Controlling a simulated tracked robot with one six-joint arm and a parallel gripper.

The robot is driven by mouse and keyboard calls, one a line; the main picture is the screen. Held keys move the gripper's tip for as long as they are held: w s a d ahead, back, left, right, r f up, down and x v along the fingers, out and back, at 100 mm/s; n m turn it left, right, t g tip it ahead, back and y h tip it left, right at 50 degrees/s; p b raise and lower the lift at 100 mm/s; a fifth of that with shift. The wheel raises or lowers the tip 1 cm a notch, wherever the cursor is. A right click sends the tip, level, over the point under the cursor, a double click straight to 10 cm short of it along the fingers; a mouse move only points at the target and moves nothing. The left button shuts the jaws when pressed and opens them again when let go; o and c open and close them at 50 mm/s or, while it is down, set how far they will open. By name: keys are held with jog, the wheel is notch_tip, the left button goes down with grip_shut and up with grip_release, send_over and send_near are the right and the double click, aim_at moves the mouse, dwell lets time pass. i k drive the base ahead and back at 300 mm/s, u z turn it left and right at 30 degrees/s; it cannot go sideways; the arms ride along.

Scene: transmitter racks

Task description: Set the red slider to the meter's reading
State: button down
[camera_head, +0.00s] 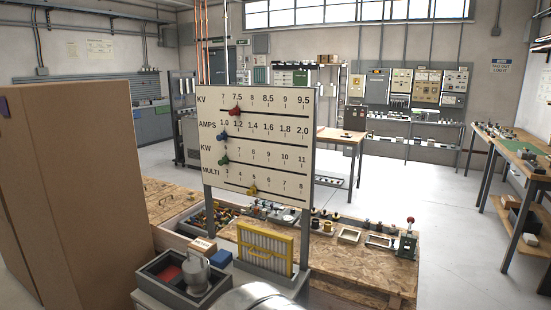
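A white scale board (290,145) stands upright on two grey posts, with rows marked KV, AMPS, KW and MULTI. The red slider (236,111) sits on the KV row's track near the left end, just below and slightly left of the 7.5 mark. A blue slider (222,136) is near 1.0 on AMPS. A green slider (223,160) is near 6 on KW. A yellow slider (252,190) is near 5 on MULTI. Grey panels (400,84) with small dials hang on the back wall; no meter reading is legible.
A tall brown cabinet (75,190) blocks the left side. A grey bin (178,280) stands front left. A workbench (510,150) is at right; the floor between is clear.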

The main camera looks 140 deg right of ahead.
aim_at(236, 111)
jog(key=z, duration=4.7)
